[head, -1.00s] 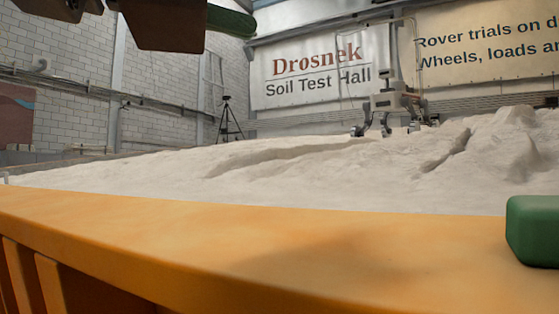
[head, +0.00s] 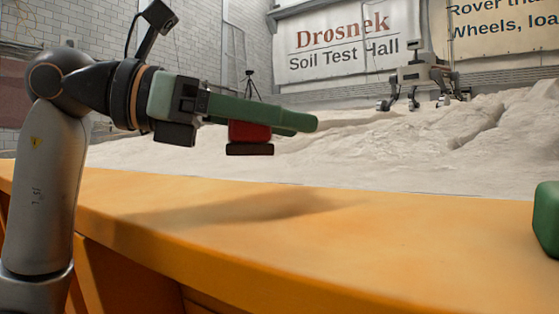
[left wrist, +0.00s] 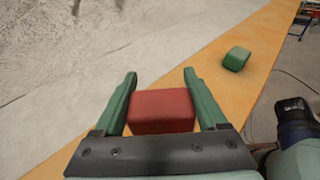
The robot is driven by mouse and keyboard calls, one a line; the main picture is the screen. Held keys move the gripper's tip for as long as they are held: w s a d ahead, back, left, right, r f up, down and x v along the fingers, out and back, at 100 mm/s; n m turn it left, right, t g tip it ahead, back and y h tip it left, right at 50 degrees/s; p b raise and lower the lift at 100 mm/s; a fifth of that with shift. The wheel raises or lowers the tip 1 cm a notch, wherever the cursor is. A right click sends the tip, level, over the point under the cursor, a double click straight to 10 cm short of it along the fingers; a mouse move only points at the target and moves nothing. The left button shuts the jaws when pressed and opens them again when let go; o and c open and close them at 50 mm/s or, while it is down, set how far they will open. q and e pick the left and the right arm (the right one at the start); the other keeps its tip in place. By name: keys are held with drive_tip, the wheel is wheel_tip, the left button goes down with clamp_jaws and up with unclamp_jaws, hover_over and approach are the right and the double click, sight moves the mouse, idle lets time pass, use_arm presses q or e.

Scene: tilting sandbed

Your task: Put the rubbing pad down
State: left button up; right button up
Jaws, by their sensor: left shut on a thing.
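The rubbing pad (head: 249,131) is a red block with a dark underside. My left gripper (head: 305,125) is shut on it, with green fingers along both of its sides. The left wrist view shows the red top of the pad (left wrist: 162,110) between the two fingers. The pad hangs in the air, apart from the orange ledge (head: 350,235), with a shadow of the arm and gripper on the ledge below. My right gripper is not in view.
A green block (head: 547,220) sits on the ledge at the right and also shows in the left wrist view (left wrist: 237,58). The ledge between is clear. Beyond it lies pale sand (head: 400,155) with a rover (head: 416,80) at the back.

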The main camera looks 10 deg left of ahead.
sight(280, 204)
use_arm(q)
drive_tip(key=shift+w+f, duration=0.45)
drive_tip(key=shift+f, duration=0.05)
drive_tip(key=f, duration=0.3)
drive_tip(key=shift+w+a+f, duration=0.1)
drive_tip(key=shift+w+f, duration=0.05)
drive_tip(key=shift+w, duration=0.05)
drive_tip(key=shift+f, duration=0.1)
drive_tip(key=shift+f, duration=0.2)
drive_tip(key=o, duration=1.3)
drive_tip(key=shift+r, duration=0.1)
